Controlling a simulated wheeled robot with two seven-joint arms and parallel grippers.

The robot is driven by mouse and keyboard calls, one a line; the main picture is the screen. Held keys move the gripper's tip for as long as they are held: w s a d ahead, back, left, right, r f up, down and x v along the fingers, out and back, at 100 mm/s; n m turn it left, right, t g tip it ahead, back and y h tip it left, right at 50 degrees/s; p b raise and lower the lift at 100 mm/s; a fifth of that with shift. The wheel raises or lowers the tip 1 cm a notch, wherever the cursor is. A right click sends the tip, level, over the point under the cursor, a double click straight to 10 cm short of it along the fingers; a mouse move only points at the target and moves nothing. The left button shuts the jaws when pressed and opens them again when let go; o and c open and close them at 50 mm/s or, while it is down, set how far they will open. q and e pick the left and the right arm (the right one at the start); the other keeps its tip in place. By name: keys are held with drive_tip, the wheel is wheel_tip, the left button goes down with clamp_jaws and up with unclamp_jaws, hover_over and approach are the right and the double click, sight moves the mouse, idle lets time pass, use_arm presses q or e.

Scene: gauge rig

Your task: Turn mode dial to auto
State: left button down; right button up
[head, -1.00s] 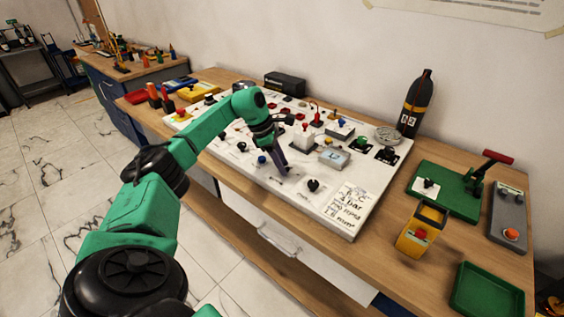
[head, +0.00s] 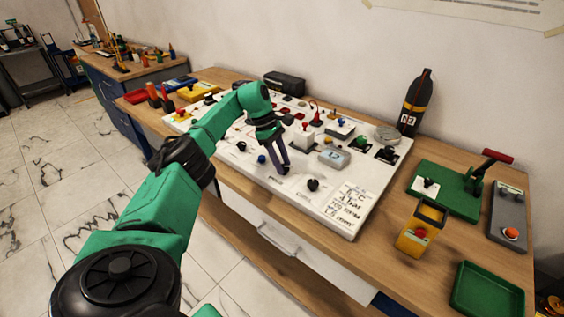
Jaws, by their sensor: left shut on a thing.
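A white control panel (head: 338,222) lies on the wooden bench, carrying several knobs, buttons and switches. My left gripper (head: 284,171) reaches down to its front middle part, and its dark fingers are shut on a small control there, which I take to be the mode dial. The fingers hide that control almost fully, so its pointer and the auto mark cannot be read. A black knob (head: 313,185) stands free just to the right of the fingertips. A blue button (head: 262,159) is close on their left. My right gripper is not in view.
Near the fingers are a light-grey box (head: 334,157) and a white block with a red top (head: 305,138). A dark bottle (head: 415,104) stands behind. A yellow box with a red button (head: 419,234) and a green tray (head: 488,290) are at right.

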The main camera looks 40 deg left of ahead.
use_arm(q)
drive_tip(key=shift+r, duration=0.15)
drive_tip(key=shift+c, duration=2.2)
unclamp_jaws()
drive_tip(key=shift+a, duration=0.1)
drive_tip(key=shift+a+r, duration=0.15)
drive_tip(key=shift+r, duration=0.15)
drive_tip(key=p+v, duration=0.6)
drive_tip(key=v, duration=0.7)
drive_tip(key=shift+r+p, duration=0.3)
drive_tip(key=shift+p, duration=0.1)
drive_tip(key=shift+a, duration=0.1)
